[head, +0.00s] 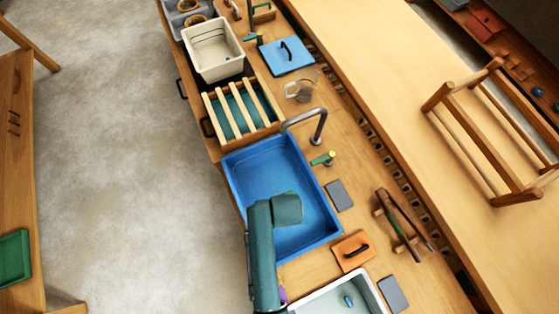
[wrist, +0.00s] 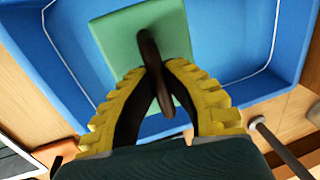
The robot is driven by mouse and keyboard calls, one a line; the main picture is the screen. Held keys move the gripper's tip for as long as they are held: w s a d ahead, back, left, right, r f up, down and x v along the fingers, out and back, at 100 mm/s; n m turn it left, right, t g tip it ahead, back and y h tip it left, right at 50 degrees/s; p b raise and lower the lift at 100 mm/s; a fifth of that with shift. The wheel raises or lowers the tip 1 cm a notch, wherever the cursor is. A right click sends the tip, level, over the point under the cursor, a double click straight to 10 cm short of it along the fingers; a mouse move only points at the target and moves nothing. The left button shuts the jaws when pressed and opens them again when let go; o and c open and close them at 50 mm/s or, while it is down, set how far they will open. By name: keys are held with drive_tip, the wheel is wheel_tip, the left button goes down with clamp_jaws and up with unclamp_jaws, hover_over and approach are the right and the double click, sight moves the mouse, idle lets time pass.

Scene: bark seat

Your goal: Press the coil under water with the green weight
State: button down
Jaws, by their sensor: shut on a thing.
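The green weight (wrist: 122,40) is a flat green plate with a dark upright handle (wrist: 150,50). My gripper (wrist: 156,88), with its yellow ridged fingers, is shut on that handle in the wrist view. The plate is over the blue basin (wrist: 225,95); its exact height above the basin floor cannot be told. In the head view the blue basin (head: 258,165) lies under my arm, which hides the gripper and the weight. A thin pale line runs along the basin's inner walls. No coil shows in the basin; anything under the plate is hidden.
A metal tap (head: 318,125) arches at the basin's far end, beside a slatted crate (head: 212,120). An orange handled block (head: 345,243), a grey pad (head: 338,195) and a white tub (head: 378,298) stand nearby. A blue handled plate (head: 275,60) lies farther off.

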drive_tip(key=shift+w+f+b, duration=0.1)
drive_tip(key=shift+f+b, duration=4.4)
drive_tip(key=shift+f, duration=2.9)
drive_tip(key=c, duration=0.6)
unclamp_jaws()
drive_tip(key=shift+f, duration=0.1)
drive_tip(key=shift+o, duration=0.2)
wheel_tip(320, 180, up, 17)
drive_tip(key=p, duration=1.7)
drive_tip(key=shift+p, duration=0.4)
